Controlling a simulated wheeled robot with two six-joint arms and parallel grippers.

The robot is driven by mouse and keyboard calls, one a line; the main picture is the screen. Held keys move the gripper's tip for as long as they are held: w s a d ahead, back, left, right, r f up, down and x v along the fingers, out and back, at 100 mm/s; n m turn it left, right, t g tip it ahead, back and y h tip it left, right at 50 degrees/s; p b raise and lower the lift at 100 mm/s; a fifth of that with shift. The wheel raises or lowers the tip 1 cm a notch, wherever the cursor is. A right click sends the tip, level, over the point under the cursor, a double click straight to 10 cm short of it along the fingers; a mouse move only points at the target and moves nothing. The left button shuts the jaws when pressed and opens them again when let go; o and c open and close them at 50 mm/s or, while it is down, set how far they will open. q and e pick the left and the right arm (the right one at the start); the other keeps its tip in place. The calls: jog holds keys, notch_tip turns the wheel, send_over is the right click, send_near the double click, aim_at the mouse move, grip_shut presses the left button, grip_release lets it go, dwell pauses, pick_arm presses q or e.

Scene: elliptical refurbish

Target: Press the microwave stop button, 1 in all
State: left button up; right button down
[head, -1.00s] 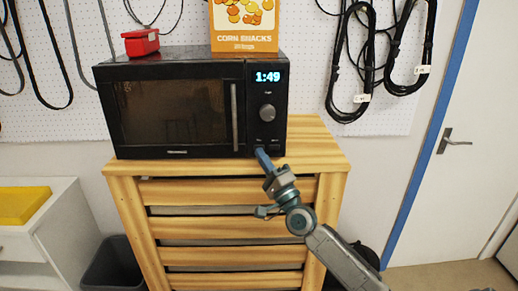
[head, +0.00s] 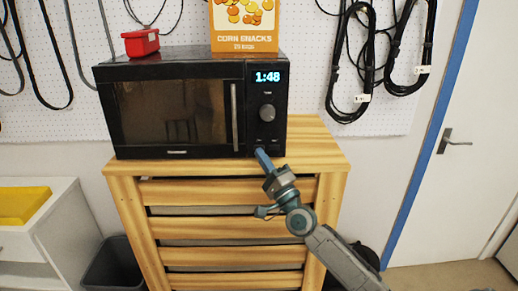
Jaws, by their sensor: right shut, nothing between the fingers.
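A black microwave (head: 185,78) stands on a slatted wooden cabinet, its door shut. Its lit display (head: 268,77) reads 1:48, with a round knob (head: 267,113) below it. Small buttons sit at the bottom of the control panel; their labels are too small to read. My right gripper (head: 261,152) is shut and empty. Its tip is at the lower left of the panel, at the small buttons, and covers part of that area. I cannot tell whether it touches a button. My left gripper is not in view.
A corn snacks box (head: 245,27) and a red container (head: 141,43) stand on the microwave. The wooden cabinet (head: 322,152) has bare top to the right. Black cables (head: 346,75) hang on the pegboard. A dark bin (head: 114,264) stands at lower left.

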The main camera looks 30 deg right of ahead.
jog(key=shift+w+d, duration=0.1)
jog(key=shift+w, duration=0.05)
dwell(0.4)
jog(key=shift+w+d, duration=0.1)
jog(key=shift+w, duration=0.15)
jog(key=shift+w+d+b, duration=0.2)
jog(key=shift+w+b, duration=0.05)
jog(key=shift+b, duration=0.1)
dwell(0.5)
jog(key=shift+s, duration=0.1)
jog(key=shift+s+a+p, duration=0.4)
jog(key=shift+s+p, duration=0.1)
jog(key=shift+s, duration=0.1)
dwell(0.3)
jog(key=s+a, duration=0.1)
jog(key=s+p, duration=0.1)
jog(key=s+a+p, duration=0.1)
jog(key=s, duration=0.1)
jog(key=shift+s+a, duration=0.1)
jog(key=shift+a, duration=0.25)
